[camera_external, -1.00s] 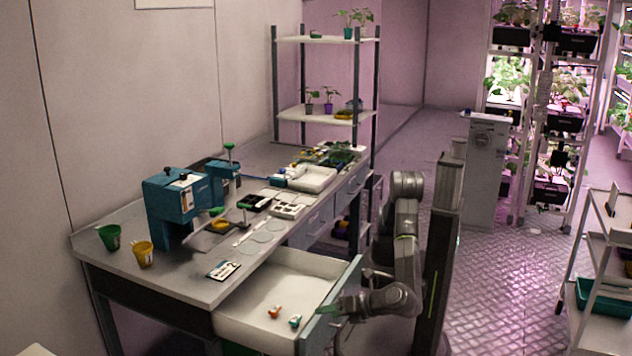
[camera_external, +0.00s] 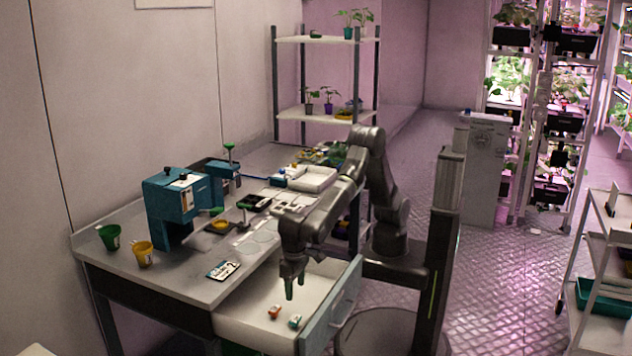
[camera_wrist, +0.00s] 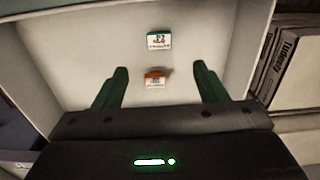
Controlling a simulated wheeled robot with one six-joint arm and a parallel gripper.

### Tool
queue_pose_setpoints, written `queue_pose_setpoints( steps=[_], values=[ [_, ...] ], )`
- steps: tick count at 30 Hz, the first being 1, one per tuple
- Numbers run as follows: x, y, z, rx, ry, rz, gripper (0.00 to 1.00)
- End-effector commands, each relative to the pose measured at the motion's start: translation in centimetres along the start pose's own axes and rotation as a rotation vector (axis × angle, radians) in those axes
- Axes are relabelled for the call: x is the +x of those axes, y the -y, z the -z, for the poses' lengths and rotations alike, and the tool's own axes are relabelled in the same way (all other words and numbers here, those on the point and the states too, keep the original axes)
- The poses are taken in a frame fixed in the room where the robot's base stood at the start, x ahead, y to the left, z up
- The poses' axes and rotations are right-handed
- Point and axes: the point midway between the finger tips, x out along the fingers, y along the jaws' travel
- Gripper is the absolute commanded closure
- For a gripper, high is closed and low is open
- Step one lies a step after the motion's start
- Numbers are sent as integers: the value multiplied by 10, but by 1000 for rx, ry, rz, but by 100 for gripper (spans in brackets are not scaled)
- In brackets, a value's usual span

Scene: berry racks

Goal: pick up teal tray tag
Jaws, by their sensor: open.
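The teal tray tag (camera_external: 296,321) lies on the floor of the open drawer (camera_external: 250,329). It is small and white with a teal edge. It also shows in the wrist view (camera_wrist: 158,41), beyond my fingertips and roughly centred. An orange-edged tag (camera_external: 274,312) lies beside it to the left; in the wrist view this tag (camera_wrist: 154,80) sits nearer, between my fingers in the picture. My gripper (camera_external: 290,290) points down above the drawer, open and empty. Its two fingers also show in the wrist view (camera_wrist: 160,73), spread apart.
The drawer front (camera_external: 332,308) stands pulled out on the right. The workbench (camera_external: 195,287) beside it holds a teal machine (camera_external: 172,207), a green cup (camera_external: 109,237), a yellow cup (camera_external: 144,252) and a labelled card (camera_external: 223,270). The drawer floor around the tags is clear.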

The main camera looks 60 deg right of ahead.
Motion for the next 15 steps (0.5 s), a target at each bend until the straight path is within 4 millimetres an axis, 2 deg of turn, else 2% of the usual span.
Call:
queue_pose_setpoints(
  steps=[4,12,15],
  values=[
    [18,-2,1,24,10,1,35],
    [70,-1,0,20,8,1,35],
    [80,-1,0,19,7,2,35]
  ],
)
